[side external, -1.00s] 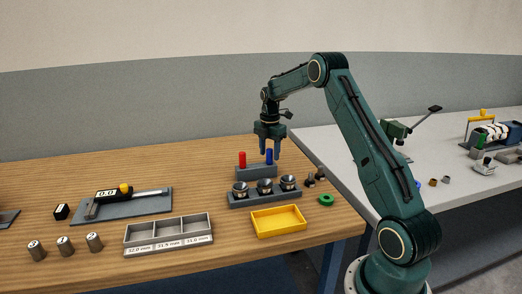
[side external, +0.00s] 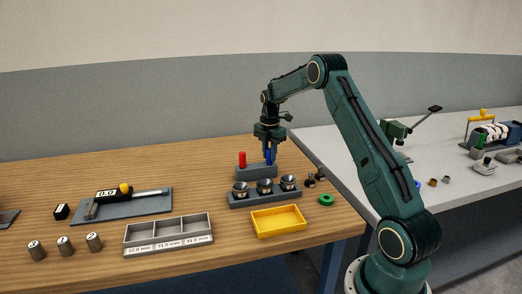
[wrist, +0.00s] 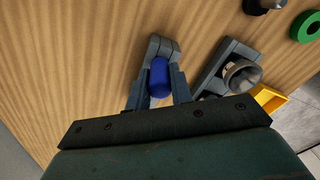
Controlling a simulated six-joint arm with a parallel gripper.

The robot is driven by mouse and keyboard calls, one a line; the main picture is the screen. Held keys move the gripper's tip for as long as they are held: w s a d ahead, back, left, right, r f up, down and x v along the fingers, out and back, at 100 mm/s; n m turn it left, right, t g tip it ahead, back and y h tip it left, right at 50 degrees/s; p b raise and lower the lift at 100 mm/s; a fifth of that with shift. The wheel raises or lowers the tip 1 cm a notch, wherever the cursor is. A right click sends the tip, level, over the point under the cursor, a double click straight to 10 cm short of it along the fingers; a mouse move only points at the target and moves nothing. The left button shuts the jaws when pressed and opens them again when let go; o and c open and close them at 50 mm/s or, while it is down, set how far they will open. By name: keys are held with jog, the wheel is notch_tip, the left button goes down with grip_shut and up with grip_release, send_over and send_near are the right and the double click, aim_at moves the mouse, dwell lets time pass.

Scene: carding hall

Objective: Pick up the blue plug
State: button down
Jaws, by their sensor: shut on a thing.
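The blue plug (side external: 268,154) stands upright at the right end of a small grey block (side external: 254,173). My gripper (side external: 269,156) is lowered around the plug with its fingers shut on it. In the wrist view the blue plug (wrist: 159,78) sits between the two fingers of my gripper (wrist: 160,88), with the block (wrist: 164,46) around and beyond it. The plug's lower end is hidden. I cannot tell any gap between plug and block. A red plug (side external: 242,160) stands at the left end of the same block.
In front is a grey holder (side external: 264,198) with metal cups. A yellow tray (side external: 278,222), a green ring (side external: 326,199) and small dark parts (side external: 310,181) lie close by. A three-compartment tray (side external: 168,236) and a caliper (side external: 122,194) are to the left. The table behind is clear.

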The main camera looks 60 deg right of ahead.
jog(key=shift+r, duration=0.1)
notch_tip(320, 180, up, 20)
dwell(0.9)
dwell(0.6)
jog(key=shift+r, duration=2.35)
jog(key=shift+a, duration=0.1)
